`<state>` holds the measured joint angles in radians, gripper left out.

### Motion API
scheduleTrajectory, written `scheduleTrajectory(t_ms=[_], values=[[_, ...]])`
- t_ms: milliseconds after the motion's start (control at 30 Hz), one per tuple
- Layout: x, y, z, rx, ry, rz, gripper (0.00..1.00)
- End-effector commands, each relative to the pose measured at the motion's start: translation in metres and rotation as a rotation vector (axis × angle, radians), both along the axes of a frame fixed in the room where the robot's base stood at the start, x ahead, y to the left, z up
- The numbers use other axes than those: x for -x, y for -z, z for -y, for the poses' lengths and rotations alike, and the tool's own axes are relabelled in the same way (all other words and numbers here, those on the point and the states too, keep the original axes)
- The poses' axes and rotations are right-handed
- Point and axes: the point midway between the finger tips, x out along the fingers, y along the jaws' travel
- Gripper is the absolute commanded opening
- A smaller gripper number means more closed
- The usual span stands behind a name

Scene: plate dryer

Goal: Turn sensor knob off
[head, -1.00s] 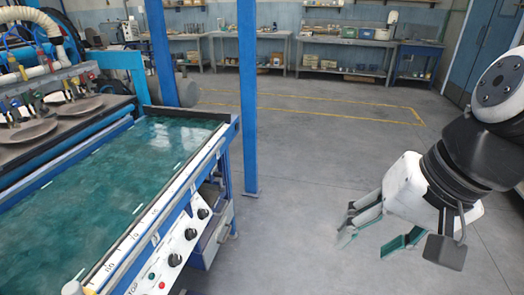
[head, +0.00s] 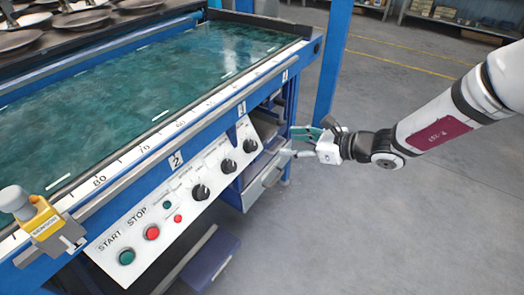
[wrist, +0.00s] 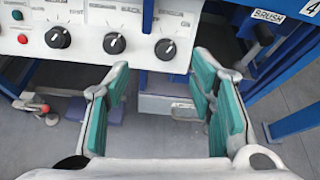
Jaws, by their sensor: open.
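The white control panel (head: 180,208) on the machine's front carries a row of three black knobs: a near one (head: 200,192), a middle one (head: 228,166) and a far one (head: 250,146). The wrist view also shows the left knob (wrist: 58,38), middle knob (wrist: 114,43) and right knob (wrist: 166,49). My gripper (head: 291,141) is open and empty, beyond the panel's far end. In the wrist view its green-padded fingers (wrist: 160,63) are apart, below the right knob.
The panel also has a green START button (head: 126,257) and a red STOP button (head: 152,233). A drawer unit (head: 262,182) sits under the machine beside my gripper. A blue post (head: 332,55) stands behind it. The floor on the right is clear.

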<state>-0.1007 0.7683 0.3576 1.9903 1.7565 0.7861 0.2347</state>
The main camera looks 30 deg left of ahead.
Motion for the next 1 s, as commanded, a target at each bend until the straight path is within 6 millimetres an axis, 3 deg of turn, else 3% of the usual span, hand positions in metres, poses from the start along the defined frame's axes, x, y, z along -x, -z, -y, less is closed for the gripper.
scheduleTrajectory(t_ms=[33, 167, 367, 1000], values=[[-0.004, 0.021, -0.005, -0.014, 0.031, -0.042, 0.50], [-0.012, 0.045, -0.013, -0.036, 0.089, -0.111, 0.50], [-0.015, 0.055, -0.025, -0.044, 0.108, -0.133, 0.50], [-0.030, 0.098, -0.127, -0.043, 0.106, -0.130, 0.50]])
